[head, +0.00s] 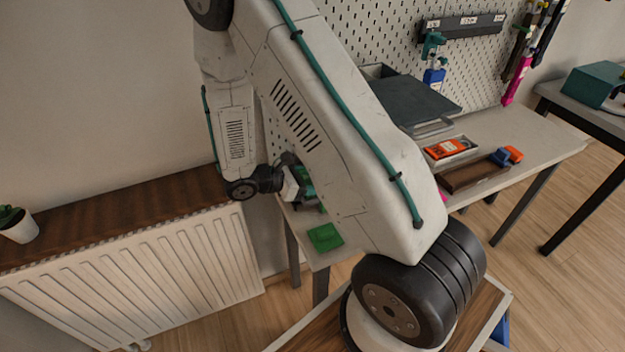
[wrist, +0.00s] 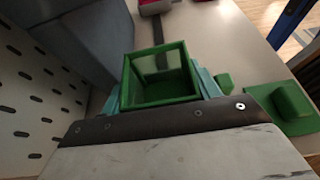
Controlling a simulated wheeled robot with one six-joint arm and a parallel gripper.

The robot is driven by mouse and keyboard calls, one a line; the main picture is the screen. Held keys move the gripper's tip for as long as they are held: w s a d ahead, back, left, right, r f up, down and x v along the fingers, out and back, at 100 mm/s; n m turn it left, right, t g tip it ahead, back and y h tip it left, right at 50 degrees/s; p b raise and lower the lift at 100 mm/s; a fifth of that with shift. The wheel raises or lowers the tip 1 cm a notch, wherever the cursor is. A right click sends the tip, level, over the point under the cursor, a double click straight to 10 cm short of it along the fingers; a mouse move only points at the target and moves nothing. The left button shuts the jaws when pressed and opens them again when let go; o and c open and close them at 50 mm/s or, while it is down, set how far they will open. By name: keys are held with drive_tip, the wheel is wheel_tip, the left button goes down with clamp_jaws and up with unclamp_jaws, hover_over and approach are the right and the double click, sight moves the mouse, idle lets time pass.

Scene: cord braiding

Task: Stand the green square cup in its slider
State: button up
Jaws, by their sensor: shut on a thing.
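The green square cup (wrist: 165,101) is held between the teal fingers of my gripper (wrist: 160,88) in the wrist view, with its open top facing the camera. In the head view my gripper (head: 303,187) is over the left end of the workbench, partly behind my arm, and the cup is hard to make out there. A flat green piece with a raised block (wrist: 290,103) lies on the bench, to the right of the cup and apart from it. It also shows at the bench corner in the head view (head: 325,237). I cannot tell whether this is the slider.
A small green block (wrist: 225,82) shows beside the right finger. A pegboard (head: 365,35) stands behind the bench. A dark grey box (head: 415,100), an orange item in a tray (head: 446,149) and a brown tray (head: 470,176) are farther right. A radiator (head: 150,270) stands left of the bench.

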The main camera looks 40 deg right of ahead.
drive_tip(key=o, duration=1.1)
drive_tip(key=shift+c, duration=0.2)
drive_tip(key=shift+w+a+r, duration=0.15)
drive_tip(key=shift+a+r, duration=0.05)
drive_tip(key=shift+a, duration=0.05)
drive_tip(key=v, duration=1.1)
drive_tip(key=s+r+m+y, duration=0.3)
drive_tip(key=s+r+m, duration=0.1)
drive_tip(key=r, duration=0.4)
drive_tip(key=s+r+m+y, duration=0.3)
drive_tip(key=s+r+m, duration=0.15)
drive_tip(key=r, duration=0.35)
drive_tip(key=s+a+r+m+t+y, duration=0.2)
drive_tip(key=s+r+m+y, duration=0.1)
drive_tip(key=s, duration=0.4)
drive_tip(key=s+a+r+m+t+y, duration=0.2)
drive_tip(key=s+r+m+t+y, duration=0.1)
drive_tip(key=s+r, duration=0.2)
drive_tip(key=shift+s+a+y, duration=0.3)
drive_tip(key=shift+s+y, duration=0.1)
drive_tip(key=shift+s, duration=0.6)
drive_tip(key=shift+r, duration=0.1)
